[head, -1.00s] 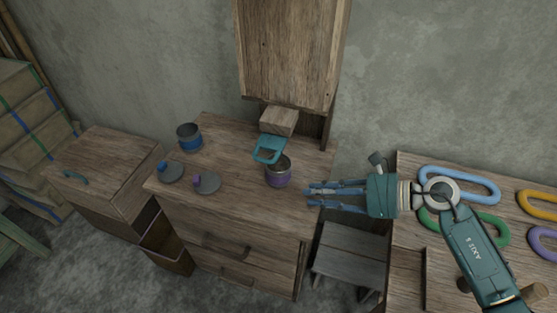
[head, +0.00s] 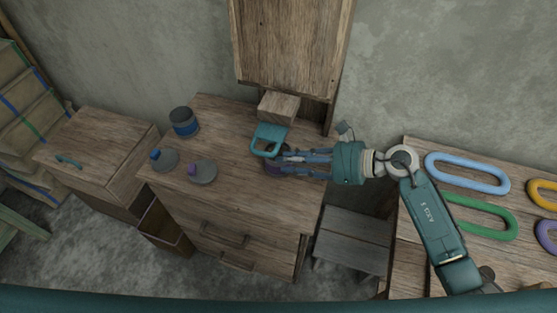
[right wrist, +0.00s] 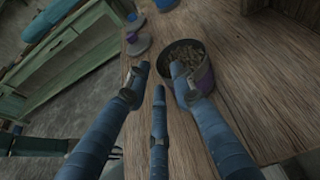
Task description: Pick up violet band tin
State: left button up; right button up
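The violet band tin (head: 271,167) stands on the wooden drawer cabinet, largely hidden behind my right gripper's fingers in the head view. In the right wrist view the tin (right wrist: 206,78) is open-topped, dark-rimmed and full of small brownish pieces. My right gripper (head: 281,160) reaches in from the right. In the right wrist view the gripper (right wrist: 160,70) has its fingertips apart; the right-hand finger overlaps the tin's near side, and the other fingers lie left of it. Whether a finger touches the tin is unclear. My left gripper is out of view.
A teal handled object (head: 269,139) stands close behind the tin, by a wooden block (head: 279,106). A blue band tin (head: 184,123), a blue-knobbed lid (head: 166,162) and a violet-knobbed lid (head: 203,173) are to the left. The cabinet's front middle is clear.

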jog(key=x, duration=0.3)
jog(key=shift+a+f, duration=0.1)
jog(key=shift+a, duration=0.1)
jog(key=shift+d, duration=0.1)
jog(key=shift+c, duration=0.5)
jog(key=c, duration=0.4)
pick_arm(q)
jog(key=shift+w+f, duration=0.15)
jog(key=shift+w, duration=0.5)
pick_arm(e)
grip_shut()
